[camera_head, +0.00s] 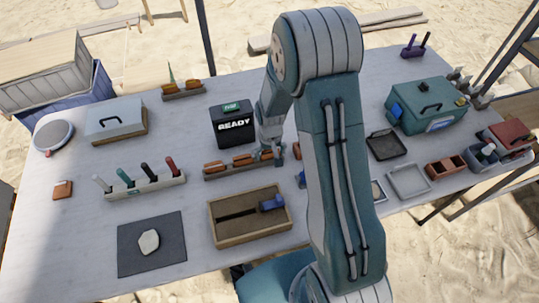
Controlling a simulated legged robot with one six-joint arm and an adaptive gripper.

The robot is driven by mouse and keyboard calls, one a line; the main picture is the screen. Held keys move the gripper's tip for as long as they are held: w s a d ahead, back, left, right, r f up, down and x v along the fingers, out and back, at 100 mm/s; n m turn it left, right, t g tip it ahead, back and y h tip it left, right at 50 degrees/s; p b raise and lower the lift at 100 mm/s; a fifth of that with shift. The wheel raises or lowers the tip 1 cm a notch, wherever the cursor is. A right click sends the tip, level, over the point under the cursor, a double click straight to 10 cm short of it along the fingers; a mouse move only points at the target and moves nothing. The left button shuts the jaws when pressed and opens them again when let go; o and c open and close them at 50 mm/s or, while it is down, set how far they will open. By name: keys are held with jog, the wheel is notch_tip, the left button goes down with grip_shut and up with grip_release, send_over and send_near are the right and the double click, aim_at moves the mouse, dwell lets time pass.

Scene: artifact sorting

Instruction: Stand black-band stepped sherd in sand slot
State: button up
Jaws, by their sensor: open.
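A wooden sand tray (217,235) with a long dark slot lies near the front middle of the table. Behind the tray, a long wooden rack (230,174) holds several orange-brown sherds (241,159). They are too small for me to tell which has a black band or a stepped edge. My gripper (267,155) is open at the rack's right part, close over the sherds. Whether it touches one cannot be seen. My arm hides part of the table to the right.
A black READY box (232,128) stands right behind the rack. A tool rack (146,186) is to the left. A pale piece (149,241) lies on a dark mat (128,262). Trays (408,181) and a green case (425,108) are at right. Bare table surrounds the sand tray.

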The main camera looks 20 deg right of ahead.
jog(key=c, duration=0.9)
